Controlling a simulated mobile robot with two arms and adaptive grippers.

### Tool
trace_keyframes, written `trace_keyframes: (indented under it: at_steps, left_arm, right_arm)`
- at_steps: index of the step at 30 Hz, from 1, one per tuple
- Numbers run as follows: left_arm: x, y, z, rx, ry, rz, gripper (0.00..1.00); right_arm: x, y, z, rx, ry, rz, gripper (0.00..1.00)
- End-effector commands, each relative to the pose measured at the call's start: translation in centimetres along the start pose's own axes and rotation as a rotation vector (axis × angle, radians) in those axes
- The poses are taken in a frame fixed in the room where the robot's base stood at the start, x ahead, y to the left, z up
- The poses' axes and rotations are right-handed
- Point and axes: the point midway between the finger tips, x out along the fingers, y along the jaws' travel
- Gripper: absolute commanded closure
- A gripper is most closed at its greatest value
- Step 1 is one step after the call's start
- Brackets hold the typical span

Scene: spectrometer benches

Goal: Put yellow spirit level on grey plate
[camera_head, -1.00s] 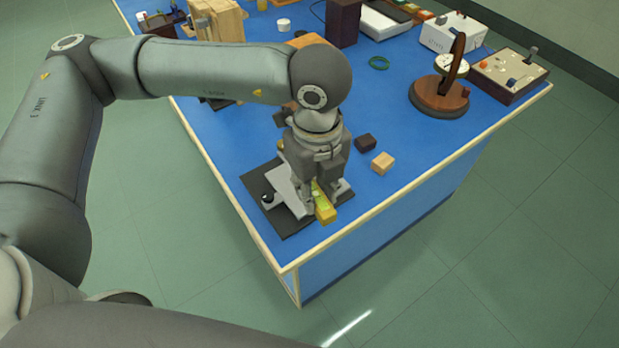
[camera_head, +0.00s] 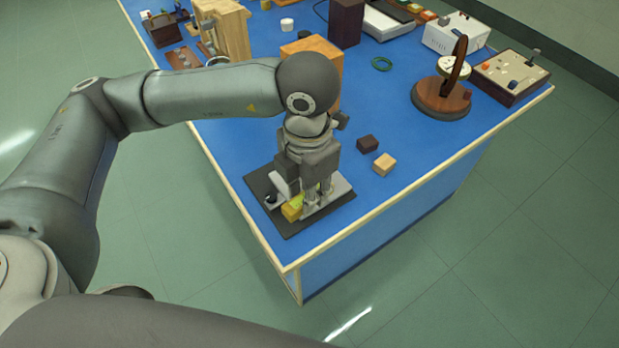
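The yellow spirit level (camera_head: 292,211) shows under my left gripper (camera_head: 315,199), with its yellow end poking out to the left and a bit of green near the fingers. My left gripper points down and its fingers are around the level; the rest of it is hidden behind them. The grey plate (camera_head: 338,187) lies on a black base (camera_head: 292,228) near the front corner of the blue table, partly covered by the gripper. I cannot tell whether the level touches the plate. My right gripper is not in view.
A dark block (camera_head: 367,144) and a light wooden block (camera_head: 384,164) lie right of the base. A wooden box (camera_head: 318,50) stands behind my arm. A round wooden stand (camera_head: 441,97) is farther right. The blue table (camera_head: 400,120) is clear between them.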

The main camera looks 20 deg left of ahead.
Motion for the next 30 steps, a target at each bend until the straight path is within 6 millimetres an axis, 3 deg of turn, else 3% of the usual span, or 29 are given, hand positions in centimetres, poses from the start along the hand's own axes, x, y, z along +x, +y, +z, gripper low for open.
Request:
trace_keyframes:
  at_steps: [5, 11, 20, 30]
  left_arm:
    - [0.0, 0.2, 0.0, 0.077, 0.001, 0.0, 1.0]
    - [1.1, 2.6, 2.0, 0.083, 0.004, 0.0, 1.0]
    - [3.7, 7.1, 5.8, 0.084, 0.002, 0.001, 1.0]
    - [8.6, 9.9, 8.4, 0.087, 0.002, 0.0, 1.0]
  right_arm:
    - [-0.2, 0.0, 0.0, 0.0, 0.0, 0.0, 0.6]
    - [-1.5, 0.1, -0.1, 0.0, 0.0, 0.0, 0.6]
    - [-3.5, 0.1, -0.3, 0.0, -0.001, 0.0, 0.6]
    - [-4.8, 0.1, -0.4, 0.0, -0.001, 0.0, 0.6]
